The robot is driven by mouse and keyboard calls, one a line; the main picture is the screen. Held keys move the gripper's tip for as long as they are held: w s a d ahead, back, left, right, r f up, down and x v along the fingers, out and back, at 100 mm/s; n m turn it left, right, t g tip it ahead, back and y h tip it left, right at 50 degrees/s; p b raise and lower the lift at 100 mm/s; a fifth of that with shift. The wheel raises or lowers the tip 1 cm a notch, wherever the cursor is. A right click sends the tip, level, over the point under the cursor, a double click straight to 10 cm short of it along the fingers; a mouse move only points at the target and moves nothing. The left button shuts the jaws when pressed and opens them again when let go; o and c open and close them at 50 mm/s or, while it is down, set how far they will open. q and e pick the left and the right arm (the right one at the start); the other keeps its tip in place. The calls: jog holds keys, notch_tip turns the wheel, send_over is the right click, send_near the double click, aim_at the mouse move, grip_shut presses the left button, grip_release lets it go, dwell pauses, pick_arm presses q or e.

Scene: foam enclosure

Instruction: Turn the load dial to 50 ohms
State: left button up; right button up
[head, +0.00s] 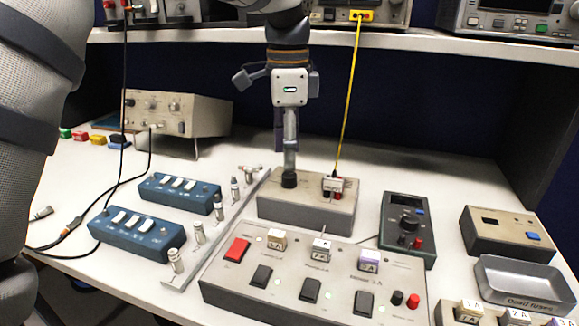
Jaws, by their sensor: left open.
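The load box (268,208) is a low beige box in the middle of the bench. A small black dial (289,181) stands on its top, towards the left. My left gripper (290,160) points straight down over the dial, with its fingertips at or just above it. One finger lies in front of the other, so the gap between them and any contact with the dial are hard to see. The dial's markings and pointer are too small or hidden to read. My right gripper is not in view.
A plug with a yellow cable (346,100) rises from the box's right side. In front is a fuse panel (300,250) with switches; a dark meter (408,225) stands right. Blue switch boxes (138,232) and upright metal posts (199,232) are left. A shelf (420,42) crosses behind.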

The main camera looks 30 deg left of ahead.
aim_at(289, 174)
pick_arm(q)
notch_tip(289, 174, down, 5)
jog(key=shift+w+f, duration=0.1)
jog(key=shift+w, duration=0.05)
jog(key=shift+c, duration=0.5)
grip_shut()
